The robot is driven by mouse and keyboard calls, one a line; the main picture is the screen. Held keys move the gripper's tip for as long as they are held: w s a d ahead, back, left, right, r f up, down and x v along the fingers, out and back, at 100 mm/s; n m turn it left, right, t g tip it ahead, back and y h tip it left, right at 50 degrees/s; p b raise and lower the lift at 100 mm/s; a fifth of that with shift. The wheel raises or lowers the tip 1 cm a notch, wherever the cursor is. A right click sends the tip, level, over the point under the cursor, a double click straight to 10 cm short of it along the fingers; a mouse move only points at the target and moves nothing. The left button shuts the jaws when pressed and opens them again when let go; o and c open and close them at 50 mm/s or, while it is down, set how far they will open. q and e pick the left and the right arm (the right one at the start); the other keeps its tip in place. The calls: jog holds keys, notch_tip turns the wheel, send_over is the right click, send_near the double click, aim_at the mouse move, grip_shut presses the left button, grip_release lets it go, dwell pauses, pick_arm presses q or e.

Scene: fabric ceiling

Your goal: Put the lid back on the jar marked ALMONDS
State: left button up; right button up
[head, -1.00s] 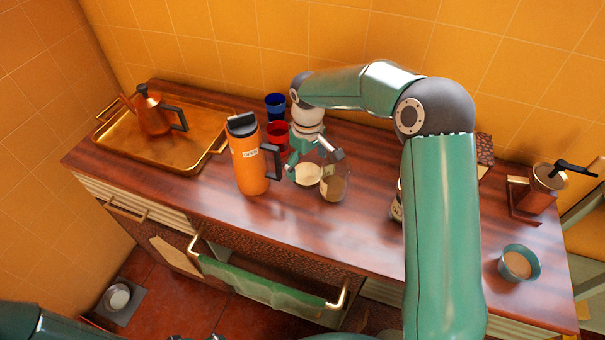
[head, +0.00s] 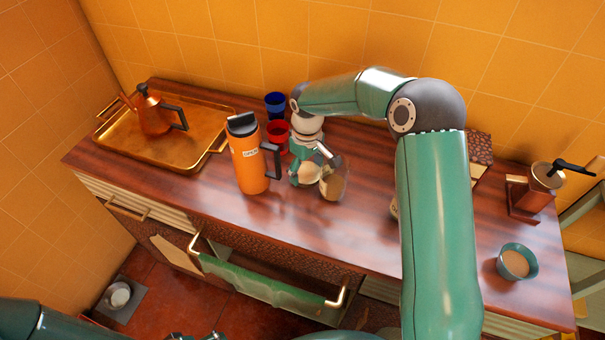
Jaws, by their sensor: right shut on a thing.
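My right gripper (head: 309,176) is shut on a pale round thing, apparently the lid (head: 310,172), low over the counter right of the orange flask. A glass jar (head: 333,187) with brown contents stands just right of the fingers, partly hidden by them. I cannot read any marking on it. Another jar (head: 394,209) barely shows behind my right arm, so I cannot tell which jar is marked ALMONDS. My left arm enters at the bottom left. Only small dark parts, perhaps of my left gripper, show at the bottom edge, and its fingers cannot be made out.
A labelled orange flask (head: 247,160) stands close left of the gripper, with red (head: 278,131) and blue (head: 275,102) cups behind. A brass tray (head: 190,158) holds a copper kettle (head: 152,117). A bowl (head: 517,262) and a grinder (head: 538,190) stand right. The front middle counter is clear.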

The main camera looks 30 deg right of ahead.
aim_at(306, 172)
notch_tip(306, 172, up, 20)
dwell(0.8)
dwell(0.3)
